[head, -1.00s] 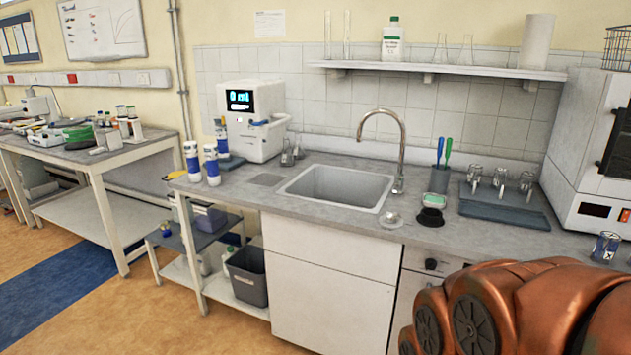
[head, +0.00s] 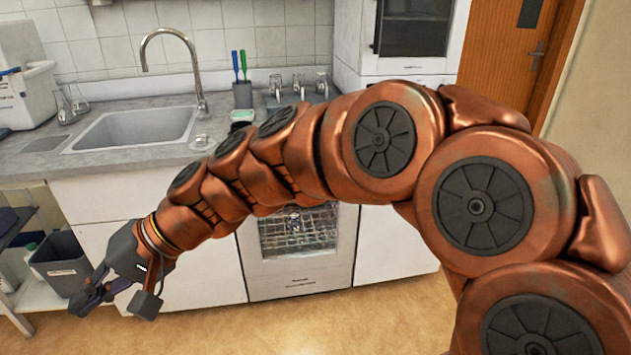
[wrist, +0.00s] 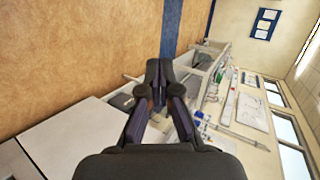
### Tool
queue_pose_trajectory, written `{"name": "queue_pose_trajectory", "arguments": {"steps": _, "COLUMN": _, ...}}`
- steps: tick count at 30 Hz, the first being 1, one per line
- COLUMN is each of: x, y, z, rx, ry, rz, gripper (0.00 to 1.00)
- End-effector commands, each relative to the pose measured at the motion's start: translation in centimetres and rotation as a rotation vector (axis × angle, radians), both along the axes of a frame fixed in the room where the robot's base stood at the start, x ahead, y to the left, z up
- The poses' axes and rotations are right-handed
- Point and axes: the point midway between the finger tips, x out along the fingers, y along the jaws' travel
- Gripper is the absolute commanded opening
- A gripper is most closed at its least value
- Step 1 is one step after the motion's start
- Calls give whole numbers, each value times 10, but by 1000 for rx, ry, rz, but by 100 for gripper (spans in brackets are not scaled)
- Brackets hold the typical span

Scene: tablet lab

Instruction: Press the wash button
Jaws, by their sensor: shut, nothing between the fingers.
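A white under-counter washer (head: 300,255) with a glass door stands below the counter in the head view, glassware racks visible behind the glass. My arm crosses in front of its upper part and hides its control panel, so I see no wash button. My gripper (head: 85,298) hangs at the lower left, in front of the white cabinet and apart from the washer. In the wrist view its dark fingers (wrist: 160,70) are together and empty, with floor beyond them.
A sink (head: 135,128) with a tap is set in the counter, left of a cup with blue and green brushes (head: 242,93). A grey bin (head: 62,262) stands at the lower left. A white oven-like unit (head: 415,30) is at the back right. Floor at the front is clear.

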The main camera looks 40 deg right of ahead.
Motion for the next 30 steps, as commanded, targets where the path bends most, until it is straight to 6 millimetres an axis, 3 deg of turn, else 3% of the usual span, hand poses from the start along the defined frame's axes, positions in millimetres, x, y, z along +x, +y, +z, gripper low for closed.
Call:
{"name": "queue_pose_trajectory", "arguments": {"steps": 1, "x": 20, "y": -4, "z": 0, "rx": 77, "ry": -20, "rz": -52, "gripper": 0}}
{"name": "queue_pose_trajectory", "arguments": {"steps": 5, "x": 68, "y": -24, "z": 25, "rx": 268, "ry": -63, "rz": -196, "gripper": 0}}
{"name": "queue_pose_trajectory", "arguments": {"steps": 11, "x": 136, "y": -94, "z": 56, "rx": 553, "ry": -116, "rz": -442, "gripper": 0}}
{"name": "queue_pose_trajectory", "arguments": {"steps": 15, "x": 174, "y": -167, "z": 62, "rx": 744, "ry": -133, "rz": -630, "gripper": 0}}
{"name": "queue_pose_trajectory", "arguments": {"steps": 20, "x": 203, "y": -265, "z": 51, "rx": 957, "ry": -137, "rz": -853, "gripper": 0}}
{"name": "queue_pose_trajectory", "arguments": {"steps": 26, "x": 214, "y": -400, "z": 7, "rx": 1219, "ry": -114, "rz": -1133, "gripper": 0}}
{"name": "queue_pose_trajectory", "arguments": {"steps": 30, "x": 207, "y": -488, "z": -43, "rx": 1393, "ry": -78, "rz": -1314, "gripper": 0}}
